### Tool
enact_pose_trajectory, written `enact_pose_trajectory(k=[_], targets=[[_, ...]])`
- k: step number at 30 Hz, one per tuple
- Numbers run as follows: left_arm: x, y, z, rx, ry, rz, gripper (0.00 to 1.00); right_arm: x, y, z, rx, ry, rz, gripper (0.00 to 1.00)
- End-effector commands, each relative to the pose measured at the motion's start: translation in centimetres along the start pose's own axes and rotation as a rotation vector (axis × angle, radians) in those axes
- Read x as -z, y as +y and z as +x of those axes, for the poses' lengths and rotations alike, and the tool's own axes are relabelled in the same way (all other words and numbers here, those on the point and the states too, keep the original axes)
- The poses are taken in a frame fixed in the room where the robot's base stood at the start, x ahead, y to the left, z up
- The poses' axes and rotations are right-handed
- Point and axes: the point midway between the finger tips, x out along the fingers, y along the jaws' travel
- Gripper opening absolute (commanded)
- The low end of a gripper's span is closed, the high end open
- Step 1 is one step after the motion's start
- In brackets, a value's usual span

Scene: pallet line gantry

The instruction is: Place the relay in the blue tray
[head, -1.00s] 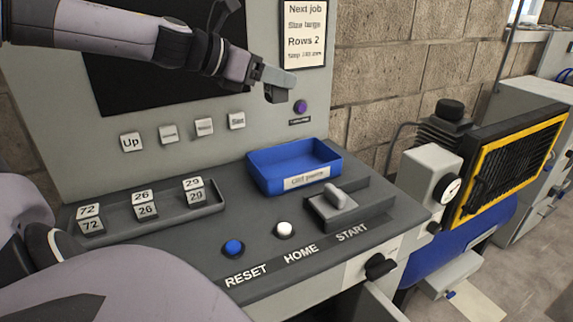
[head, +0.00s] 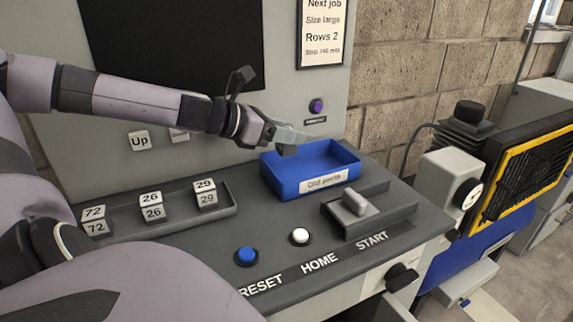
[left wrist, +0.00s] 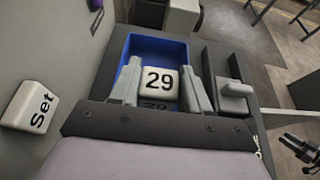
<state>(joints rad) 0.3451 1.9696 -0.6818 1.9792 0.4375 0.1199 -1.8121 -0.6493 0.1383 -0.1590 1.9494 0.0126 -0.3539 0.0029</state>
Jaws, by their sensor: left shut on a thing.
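My left gripper (head: 287,142) is shut on a relay, a white block marked 29 (left wrist: 159,81) in the left wrist view. In the head view the fingers mostly hide this relay. The gripper is over the back left part of the blue tray (head: 283,182), which also shows behind the fingers in the left wrist view (left wrist: 168,47). The tray has a label on its front, and its visible inside looks empty.
A grey rack (head: 226,206) holds several number blocks, marked 72, 26 and 29. A switch (head: 355,201) is right of the tray; the white button (head: 300,237) and blue button (head: 246,257) are in front. The panel wall stands close behind.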

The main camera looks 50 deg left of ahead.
Motion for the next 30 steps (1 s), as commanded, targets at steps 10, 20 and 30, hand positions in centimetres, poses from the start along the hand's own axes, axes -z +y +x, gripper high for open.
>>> enact_pose_trajectory(k=[10, 20, 30], targets=[[3.9, 0.0, 1.7, 0.000, -0.002, -0.002, 0.16, -1.0, 0.0, 0.7, 0.000, 0.000, -0.001, 0.43], [6.6, 0.0, 2.8, -0.001, -0.002, 0.002, 0.16, -1.9, 0.0, 1.3, 0.001, -0.002, -0.001, 0.43], [6.9, 0.0, 2.9, -0.001, 0.000, 0.001, 0.59, -2.0, 0.0, 1.5, 0.002, -0.002, 0.001, 0.43]])
